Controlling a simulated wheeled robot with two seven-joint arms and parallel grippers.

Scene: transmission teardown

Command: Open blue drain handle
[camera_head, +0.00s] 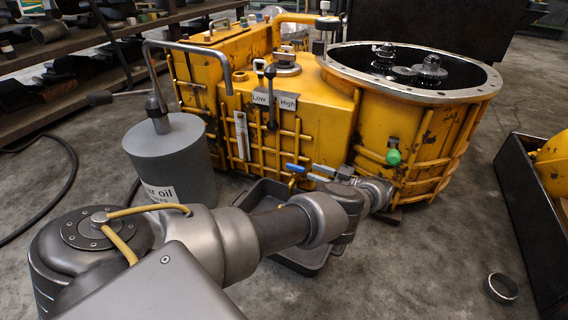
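The blue drain handle (295,168) sits on a small metal valve (322,171) low on the front of the yellow transmission housing (322,120). My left arm reaches in from the bottom left. Its end, with the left gripper (350,203), is just below and right of the valve, close to the pipe fitting. My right gripper is not in view.
A dark drain tray (262,190) lies on the floor under the valve, partly behind my arm. A grey oil container (172,158) with a bent pipe stands left of the housing. A metal ring (501,287) and a black crate (530,225) are at the right. Floor between is clear.

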